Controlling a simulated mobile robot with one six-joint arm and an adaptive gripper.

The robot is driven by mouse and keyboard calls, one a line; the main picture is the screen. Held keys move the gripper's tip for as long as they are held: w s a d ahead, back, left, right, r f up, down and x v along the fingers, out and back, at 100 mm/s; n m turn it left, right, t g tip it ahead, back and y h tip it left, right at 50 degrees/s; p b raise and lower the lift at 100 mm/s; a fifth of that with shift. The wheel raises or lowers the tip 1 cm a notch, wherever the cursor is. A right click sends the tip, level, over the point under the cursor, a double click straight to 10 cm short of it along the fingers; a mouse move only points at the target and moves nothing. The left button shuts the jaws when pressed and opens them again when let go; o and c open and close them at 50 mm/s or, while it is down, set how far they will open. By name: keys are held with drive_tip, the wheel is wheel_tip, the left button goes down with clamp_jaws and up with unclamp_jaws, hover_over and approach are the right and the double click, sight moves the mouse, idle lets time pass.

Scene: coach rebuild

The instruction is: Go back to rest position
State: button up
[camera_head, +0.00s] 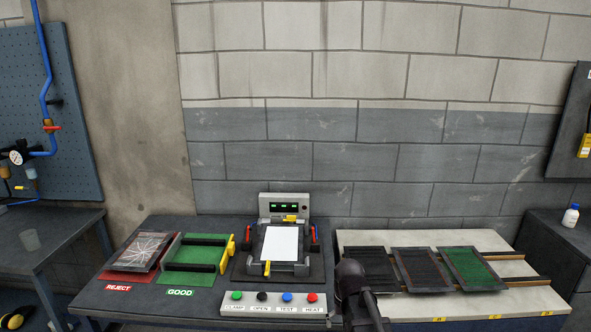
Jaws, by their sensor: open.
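A dark, rounded part of my own arm (351,278) rises from the bottom edge, right of the button strip and in front of the leftmost rack panel. No fingertips can be made out on it, and my gripper is not in view. The test fixture (315,262) stands at the middle of the dark bench with a white plate (280,243) lying in it. Three green lights show on its display (284,207). Three dark framed panels lie on the cream rack: a black one (371,263), a reddish-speckled one (418,268) and a green-speckled one (470,267).
A cracked panel (142,249) lies on the red REJECT mat (120,275). The green GOOD mat (197,253) bears black rails and no panel. A button strip (274,305) runs along the bench front. Side benches (55,243) stand left and right; a white bottle (570,217) stands right.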

drive_tip(key=s+d, duration=0.3)
drive_tip(key=s, duration=0.5)
drive_tip(key=shift+s, duration=0.15)
idle(0.7)
